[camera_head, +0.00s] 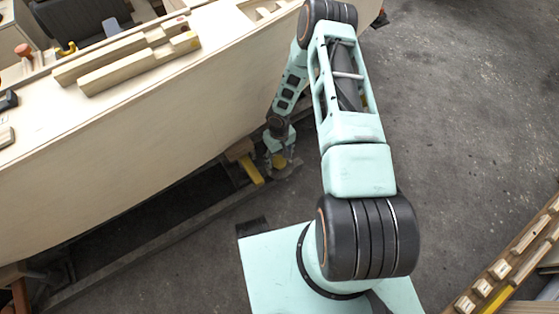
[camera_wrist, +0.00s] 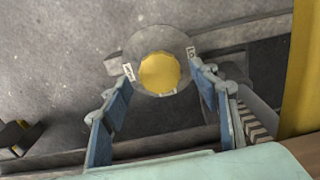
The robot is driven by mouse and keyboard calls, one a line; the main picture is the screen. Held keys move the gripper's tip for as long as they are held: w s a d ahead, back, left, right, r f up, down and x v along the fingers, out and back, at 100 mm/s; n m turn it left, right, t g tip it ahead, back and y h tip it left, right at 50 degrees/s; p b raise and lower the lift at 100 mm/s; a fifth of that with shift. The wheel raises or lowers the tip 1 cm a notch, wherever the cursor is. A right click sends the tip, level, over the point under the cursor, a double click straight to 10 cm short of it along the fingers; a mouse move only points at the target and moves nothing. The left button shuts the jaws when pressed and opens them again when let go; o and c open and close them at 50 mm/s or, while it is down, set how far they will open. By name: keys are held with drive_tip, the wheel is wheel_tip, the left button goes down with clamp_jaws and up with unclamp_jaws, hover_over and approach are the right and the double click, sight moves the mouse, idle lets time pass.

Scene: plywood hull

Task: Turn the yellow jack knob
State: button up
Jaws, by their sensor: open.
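The yellow jack knob (camera_wrist: 159,72) is a round, scalloped disc in the upper middle of the wrist view. A grey round plate (camera_wrist: 180,42) with small white labels surrounds it. My gripper (camera_wrist: 162,80) is open, with one blue-padded finger to the left of the knob and one to the right. The fingertips reach the plate's edge in the picture; I cannot tell whether they touch it. In the head view my gripper (camera_head: 279,156) is low beside the hull, close to a yellow part of the jack. The knob itself is not clear there.
The pale plywood hull (camera_head: 130,120) fills the left of the head view, with a yellow brace (camera_head: 251,172) under it. A large yellow post (camera_wrist: 303,75) stands at the wrist view's right edge. A timber rack (camera_head: 515,262) is at lower right. Concrete floor (camera_head: 460,120) is clear.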

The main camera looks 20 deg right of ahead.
drive_tip(key=shift+f, duration=0.8)
drive_tip(key=shift+c, duration=0.7)
drive_tip(key=c, duration=1)
